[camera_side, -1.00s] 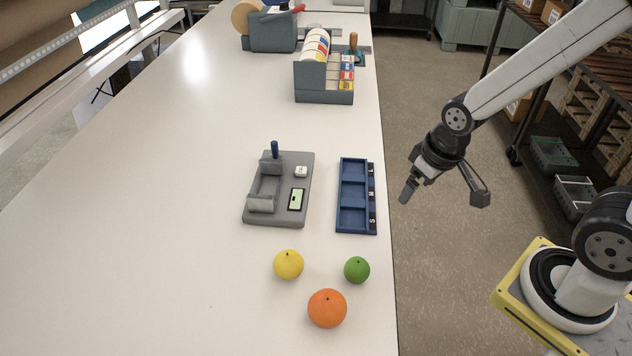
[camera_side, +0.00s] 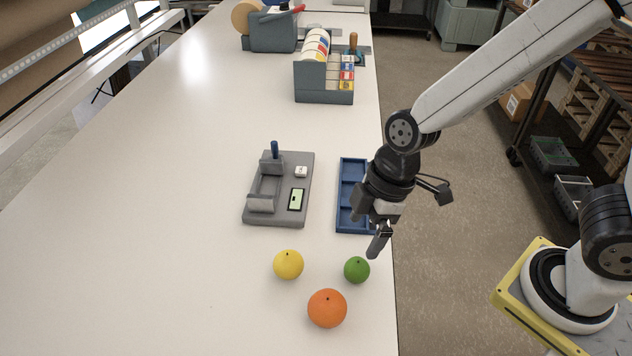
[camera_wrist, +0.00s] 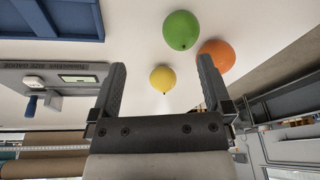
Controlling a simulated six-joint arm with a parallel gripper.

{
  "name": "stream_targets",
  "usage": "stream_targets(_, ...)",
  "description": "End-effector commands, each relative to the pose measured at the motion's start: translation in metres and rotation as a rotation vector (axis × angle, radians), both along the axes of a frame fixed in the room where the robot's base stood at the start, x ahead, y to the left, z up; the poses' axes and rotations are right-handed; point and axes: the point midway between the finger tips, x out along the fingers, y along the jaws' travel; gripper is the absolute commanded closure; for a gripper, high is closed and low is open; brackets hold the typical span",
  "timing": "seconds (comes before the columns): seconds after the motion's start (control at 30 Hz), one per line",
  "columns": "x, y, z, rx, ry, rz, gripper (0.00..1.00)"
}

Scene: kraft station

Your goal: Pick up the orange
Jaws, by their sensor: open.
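The orange (camera_side: 327,308) rests on the white table near its front edge. In the wrist view it (camera_wrist: 217,55) is right of centre, partly behind the right finger. The green fruit (camera_side: 357,270) lies behind it to the right, and the yellow fruit (camera_side: 288,264) behind it to the left. Both also show in the wrist view, the green one (camera_wrist: 181,30) at top and the yellow one (camera_wrist: 162,79) between the fingers. My gripper (camera_side: 368,228) is open and empty, above the table's right edge, behind the green fruit and apart from all three fruits.
A blue three-compartment tray (camera_side: 352,172) stands partly behind my gripper. A grey device (camera_side: 302,160) with a small screen is left of it. A tape dispenser (camera_side: 322,97) stands farther back. The table (camera_side: 150,260) is clear on the left.

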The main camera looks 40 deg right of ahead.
Motion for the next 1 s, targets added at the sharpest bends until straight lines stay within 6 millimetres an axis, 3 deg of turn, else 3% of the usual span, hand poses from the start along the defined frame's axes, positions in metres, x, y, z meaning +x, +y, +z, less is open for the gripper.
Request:
stream_targets(0.2,-0.016,0.045,0.005,0.056,-0.028,0.307,0.0)
stream_targets(0.4,-0.028,0.072,0.009,0.1,-0.055,0.498,0.0)
stream_targets(0.77,-0.033,0.081,0.01,0.116,-0.067,0.568,0.0)
stream_targets(1.0,-0.034,0.086,-0.002,0.116,-0.065,0.567,0.0)
